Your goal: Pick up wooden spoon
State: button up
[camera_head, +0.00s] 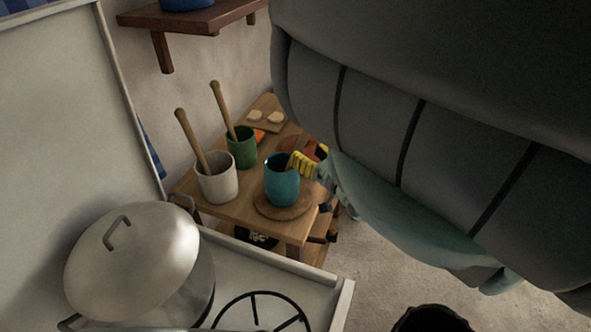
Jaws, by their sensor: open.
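Two wooden handles, likely of spoons, stand tilted in pots on the small wooden table. One wooden handle (192,141) leans to the left out of a white pot (217,183). The other handle (222,108) leans to the left out of a green cup (243,151). Their lower ends are hidden inside the pots. My gripper (305,164), with yellow ribbed fingers, shows at the right side of a teal cup (282,185), right of both handles. It is open and apart from both handles. My arm hides part of it. I cannot tell whether it touches the cup.
The teal cup stands on a round wooden board (283,206). A small board (266,117) with pale round pieces lies at the table's back. A lidded metal pot (135,255) and stove grate (262,313) are in front. A wall shelf (195,20) hangs above.

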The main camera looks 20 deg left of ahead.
aim_at(302, 149)
jog(key=shift+w+a+r+p, duration=0.2)
jog(key=shift+w+a+p, duration=0.2)
jog(key=shift+a+p, duration=0.25)
jog(key=shift+x, duration=1.2)
jog(key=shift+o, duration=0.4)
jog(key=shift+f, duration=0.15)
grip_shut()
